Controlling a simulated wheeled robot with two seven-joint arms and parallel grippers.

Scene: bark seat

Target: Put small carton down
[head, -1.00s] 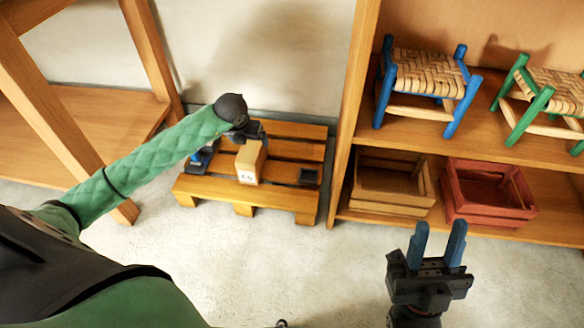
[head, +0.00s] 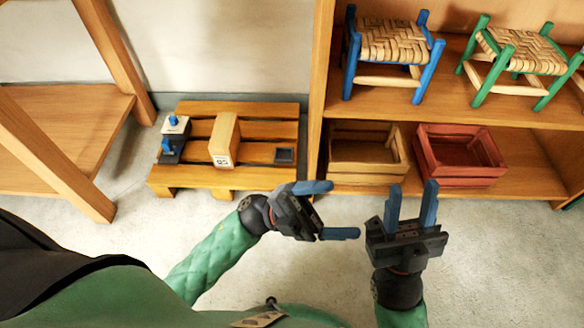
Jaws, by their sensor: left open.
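The small carton (head: 224,138), a tan box with a white label, stands upright on the low wooden pallet (head: 190,178). Nothing is touching it from my side. My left gripper (head: 327,210) is open and empty, in front of the pallet's right end and apart from the carton, its blue fingers pointing right. My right gripper (head: 411,206) has its two blue fingers apart and empty, pointing up in the picture, in front of the crates.
The shelf holds a tan crate (head: 367,178), a red crate (head: 458,182), a blue stool (head: 429,68) and a green stool (head: 483,93).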

